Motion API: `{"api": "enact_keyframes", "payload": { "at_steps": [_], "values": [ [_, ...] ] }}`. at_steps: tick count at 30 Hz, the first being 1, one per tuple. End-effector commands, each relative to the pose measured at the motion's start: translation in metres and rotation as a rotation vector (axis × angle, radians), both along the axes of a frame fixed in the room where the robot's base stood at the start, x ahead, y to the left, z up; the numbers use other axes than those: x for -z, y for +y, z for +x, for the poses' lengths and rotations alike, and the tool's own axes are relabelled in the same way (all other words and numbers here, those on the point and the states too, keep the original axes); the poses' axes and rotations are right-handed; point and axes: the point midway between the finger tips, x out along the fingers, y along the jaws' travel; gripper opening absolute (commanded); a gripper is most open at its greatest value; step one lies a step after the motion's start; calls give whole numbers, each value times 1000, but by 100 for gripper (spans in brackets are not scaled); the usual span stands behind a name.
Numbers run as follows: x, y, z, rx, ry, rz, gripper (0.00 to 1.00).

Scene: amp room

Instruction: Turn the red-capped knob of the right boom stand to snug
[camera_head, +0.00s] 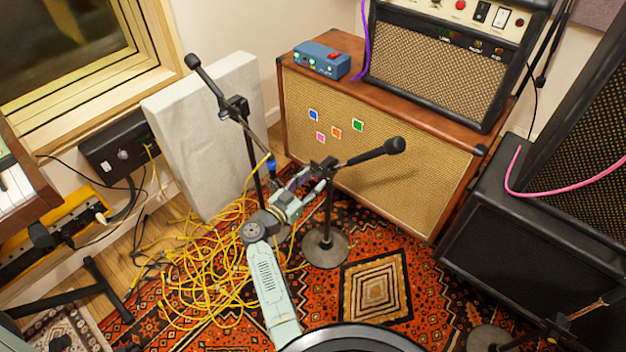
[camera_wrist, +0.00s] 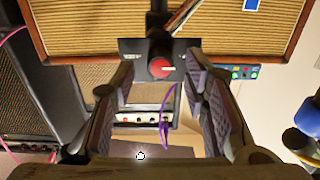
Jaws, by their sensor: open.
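The right boom stand (camera_head: 325,217) stands upright on a round base on the rug, its boom and microphone (camera_head: 375,153) reaching right in front of the wooden cabinet. My gripper (camera_head: 312,184) is at its clamp, coming from the left. In the wrist view the red-capped knob (camera_wrist: 160,67) faces me, with a pale mark pointing right and a dark labelled plate (camera_wrist: 130,47) behind it. My open gripper (camera_wrist: 160,80) has one finger on each side of the knob, with gaps showing. I cannot tell how deep the fingertips reach. The knob's cap is not discernible in the head view.
The left boom stand (camera_head: 250,150) is close to my arm's left side, with a blue part (camera_head: 271,164) near my gripper. Tangled yellow cable (camera_head: 200,265) covers the floor at left. The cabinet (camera_head: 400,195) stands behind, and a black speaker (camera_head: 530,245) at right.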

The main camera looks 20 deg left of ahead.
Motion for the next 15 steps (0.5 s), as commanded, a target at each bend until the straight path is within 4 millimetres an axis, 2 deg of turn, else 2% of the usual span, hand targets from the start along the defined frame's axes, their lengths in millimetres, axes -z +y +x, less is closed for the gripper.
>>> {"api": "enact_keyframes", "payload": {
  "at_steps": [4, 12, 15],
  "values": [
    [0, -3, 9, -1, 0, 0, 41],
    [0, -3, 10, -1, -1, 0, 41],
    [0, -3, 10, -1, -1, 0, 35]
  ]
}}
